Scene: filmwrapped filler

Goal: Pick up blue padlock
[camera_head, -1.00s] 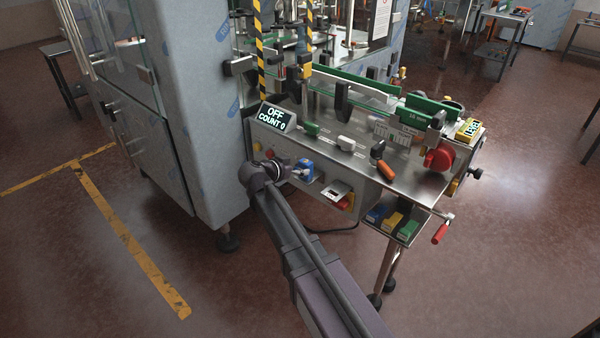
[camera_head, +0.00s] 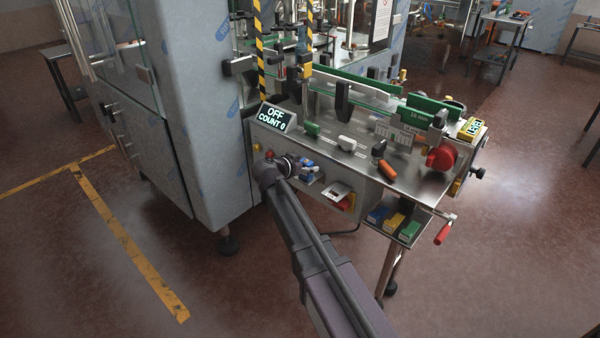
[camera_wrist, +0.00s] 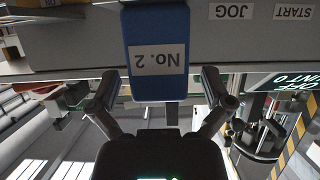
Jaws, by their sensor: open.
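The blue padlock (camera_wrist: 158,62) carries a white "No. 2" label, which shows upside down in the wrist view. In the head view the blue padlock (camera_head: 308,165) is small and partly hidden by the end of my arm. My gripper (camera_wrist: 160,84) is open, with one finger on each side of the padlock's lower part. Small gaps seem to remain between fingers and body. The padlock's shackle is not visible in the wrist view.
The panel has JOG (camera_wrist: 231,12) and START (camera_wrist: 294,12) labels.

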